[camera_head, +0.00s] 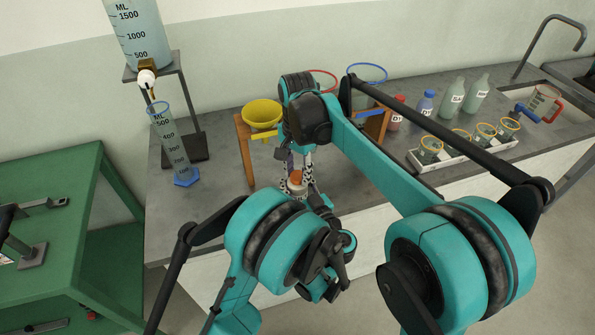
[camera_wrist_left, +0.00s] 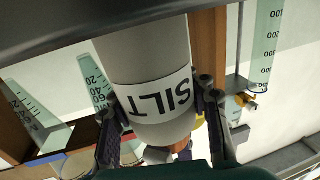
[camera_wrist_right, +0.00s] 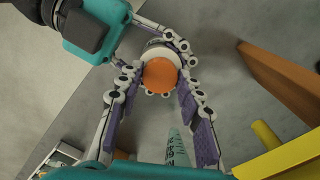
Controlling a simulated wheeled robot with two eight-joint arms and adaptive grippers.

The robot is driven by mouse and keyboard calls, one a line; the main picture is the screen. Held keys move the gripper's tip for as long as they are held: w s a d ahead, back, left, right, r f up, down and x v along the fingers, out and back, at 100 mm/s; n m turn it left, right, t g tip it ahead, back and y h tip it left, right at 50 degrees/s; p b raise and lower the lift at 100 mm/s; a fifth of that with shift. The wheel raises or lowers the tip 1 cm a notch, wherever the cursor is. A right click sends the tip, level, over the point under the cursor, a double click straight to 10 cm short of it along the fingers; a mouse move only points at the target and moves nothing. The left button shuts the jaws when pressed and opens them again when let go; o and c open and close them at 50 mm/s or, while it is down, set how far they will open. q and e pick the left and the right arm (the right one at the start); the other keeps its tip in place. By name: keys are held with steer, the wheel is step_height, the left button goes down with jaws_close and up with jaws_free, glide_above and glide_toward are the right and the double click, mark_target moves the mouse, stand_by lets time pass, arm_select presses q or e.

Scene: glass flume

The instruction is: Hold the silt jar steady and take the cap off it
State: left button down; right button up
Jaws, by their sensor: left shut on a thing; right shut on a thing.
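The silt jar (camera_wrist_left: 145,60) is a pale grey cylinder. Its white label reads SILT, upside down in the left wrist view. My left gripper (camera_wrist_left: 160,104) is shut around the jar, one finger on each side. In the head view the jar (camera_head: 297,190) is small and partly covered by my fingers and arm. The orange cap (camera_wrist_right: 160,75) sits over the jar's top, and also shows in the head view (camera_head: 295,177). My right gripper (camera_wrist_right: 158,84) comes from above and is shut on the cap, its purple pads on either side. Any gap between cap and jar cannot be seen.
A wooden stand (camera_head: 245,150) with a yellow funnel (camera_head: 262,113) is close behind the grippers. A measuring cylinder (camera_head: 170,145) stands left on the grey bench. A white rack (camera_head: 455,158) of cups and several bottles are at right. A green table (camera_head: 60,220) is at far left.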

steer(key=n, duration=0.4)
steer(key=shift+n, duration=0.4)
steer(key=n, duration=0.4)
steer(key=shift+n, duration=0.4)
steer(key=n, duration=0.4)
steer(key=shift+n, duration=0.4)
steer(key=n, duration=1.3)
steer(key=shift+r+n, duration=0.1)
steer(key=shift+n, duration=0.3)
steer(key=n, duration=0.4)
steer(key=shift+n, duration=0.3)
steer(key=n, duration=0.5)
steer(key=shift+w, duration=0.1)
